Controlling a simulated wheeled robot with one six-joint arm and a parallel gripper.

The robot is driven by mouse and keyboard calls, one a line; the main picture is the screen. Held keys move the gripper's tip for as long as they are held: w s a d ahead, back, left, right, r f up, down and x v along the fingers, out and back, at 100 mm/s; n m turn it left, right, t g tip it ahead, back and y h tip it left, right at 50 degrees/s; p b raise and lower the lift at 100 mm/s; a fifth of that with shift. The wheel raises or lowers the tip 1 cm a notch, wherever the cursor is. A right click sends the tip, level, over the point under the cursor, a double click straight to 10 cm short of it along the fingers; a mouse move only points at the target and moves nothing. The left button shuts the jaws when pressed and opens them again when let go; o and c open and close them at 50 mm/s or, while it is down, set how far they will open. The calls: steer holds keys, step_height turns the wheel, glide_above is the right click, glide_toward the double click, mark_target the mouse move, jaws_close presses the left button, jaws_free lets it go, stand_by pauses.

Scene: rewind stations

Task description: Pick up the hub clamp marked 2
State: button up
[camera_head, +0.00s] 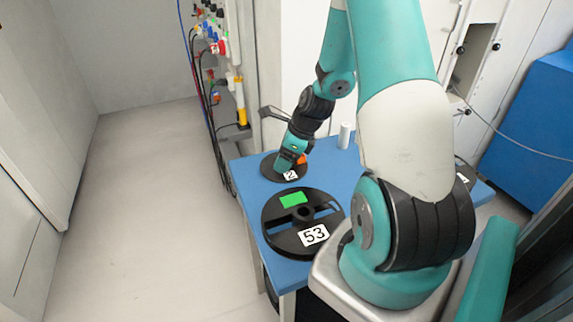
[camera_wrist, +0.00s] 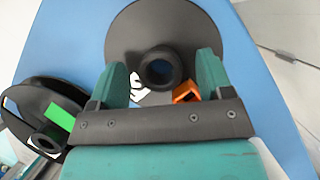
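The hub clamp marked 2 is a dark round disc (camera_head: 268,168) with a white label 2 (camera_head: 290,175), lying on the blue table's far left part. In the wrist view the disc (camera_wrist: 200,28) has a raised dark hub (camera_wrist: 160,68) at its centre, and its label is partly hidden by a finger. My gripper (camera_head: 287,165) is over the disc. In the wrist view its teal fingers (camera_wrist: 163,70) stand apart on either side of the hub, with a gap visible on both sides. An orange part (camera_wrist: 186,92) shows beside the right finger.
A black reel marked 53 (camera_head: 313,235) with a green patch lies nearer on the blue table (camera_head: 335,160). A white cylinder (camera_head: 345,135) stands at the table's back. A panel with cables (camera_head: 213,50) rises behind left. The floor at left is clear.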

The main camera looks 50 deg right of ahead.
steer(key=c, duration=1.1)
steer(key=shift+r, duration=0.1)
